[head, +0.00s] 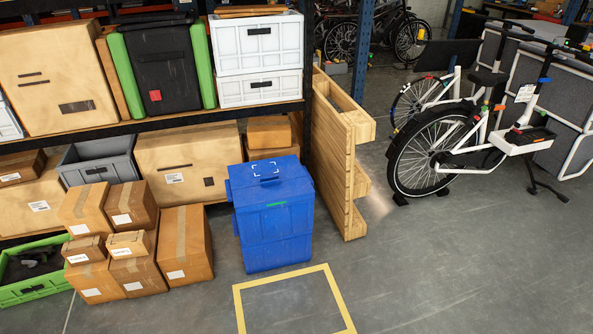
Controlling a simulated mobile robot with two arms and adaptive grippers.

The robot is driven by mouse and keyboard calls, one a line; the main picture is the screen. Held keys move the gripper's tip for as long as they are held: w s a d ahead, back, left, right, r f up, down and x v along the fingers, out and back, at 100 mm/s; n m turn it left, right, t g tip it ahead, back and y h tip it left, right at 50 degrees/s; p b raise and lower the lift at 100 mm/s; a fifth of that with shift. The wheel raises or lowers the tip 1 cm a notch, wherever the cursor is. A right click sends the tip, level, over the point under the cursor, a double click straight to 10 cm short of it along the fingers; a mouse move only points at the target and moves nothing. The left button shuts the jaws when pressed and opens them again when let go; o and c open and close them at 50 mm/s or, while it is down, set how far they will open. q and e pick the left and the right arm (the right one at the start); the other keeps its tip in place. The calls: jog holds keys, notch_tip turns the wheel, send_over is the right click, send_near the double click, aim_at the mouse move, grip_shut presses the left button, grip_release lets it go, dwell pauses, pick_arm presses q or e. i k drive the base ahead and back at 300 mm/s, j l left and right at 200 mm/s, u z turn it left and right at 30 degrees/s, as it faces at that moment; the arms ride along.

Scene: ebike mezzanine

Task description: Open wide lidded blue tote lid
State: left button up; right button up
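A blue tote (276,233) stands upright on the grey floor in front of the shelving, near the middle of the head view. Its blue lid (264,174) lies closed on top and carries white corner marks and a dark handle-like spot. A small green mark shows on the tote's front. The inside of the tote is hidden by the lid. Neither of my grippers shows in the head view.
Stacked cardboard boxes (185,245) stand close left of the tote. A wooden pallet (341,155) leans upright at its right, with a white bike (440,145) beyond. A yellow floor outline (240,310) lies in front. The floor at front right is clear.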

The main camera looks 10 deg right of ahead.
aim_at(243, 175)
jog(key=i+u, duration=0.15)
jog(key=i, duration=1.55)
